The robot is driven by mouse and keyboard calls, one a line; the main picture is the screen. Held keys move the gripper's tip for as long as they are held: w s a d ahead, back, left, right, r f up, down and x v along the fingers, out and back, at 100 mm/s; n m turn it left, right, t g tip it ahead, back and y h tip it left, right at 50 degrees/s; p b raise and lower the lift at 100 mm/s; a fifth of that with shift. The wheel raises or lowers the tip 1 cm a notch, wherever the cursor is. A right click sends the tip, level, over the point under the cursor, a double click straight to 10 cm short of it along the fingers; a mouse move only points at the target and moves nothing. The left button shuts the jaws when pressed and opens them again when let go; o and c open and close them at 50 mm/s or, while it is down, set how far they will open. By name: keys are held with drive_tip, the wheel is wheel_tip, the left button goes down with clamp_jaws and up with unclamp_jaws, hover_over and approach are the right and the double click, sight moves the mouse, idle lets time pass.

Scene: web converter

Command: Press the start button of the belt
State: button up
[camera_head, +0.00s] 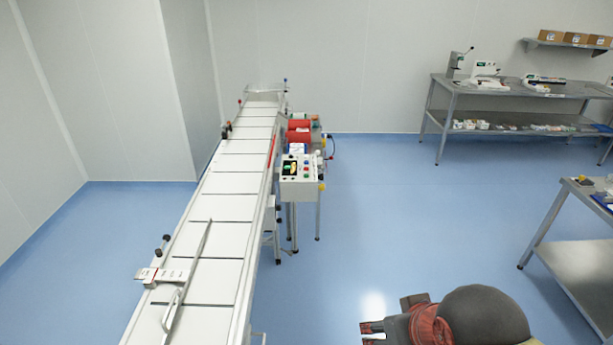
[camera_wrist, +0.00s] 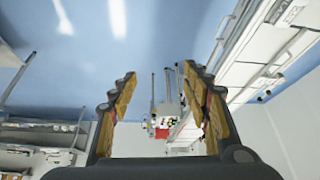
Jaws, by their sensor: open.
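The belt (camera_head: 232,162) is a long white conveyor running from the front left to the back wall. A control box (camera_head: 299,176) with a pale front, small coloured buttons and a dark display stands at its right side. Which button is the start button is too small to tell. My gripper (camera_head: 372,330) is at the bottom of the head view, well in front and to the right of the box. In the wrist view my gripper (camera_wrist: 158,85) is open and empty, its yellow-padded fingers spread. The control box (camera_wrist: 168,110) shows between them, farther away.
Red rolls (camera_head: 299,134) sit behind the control box. A steel table (camera_head: 515,88) with devices stands at the back right, and another table (camera_head: 568,215) at the right edge. The blue floor (camera_head: 400,215) between my gripper and the box is clear.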

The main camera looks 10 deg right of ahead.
clamp_jaws()
idle(0.5)
idle(1.3)
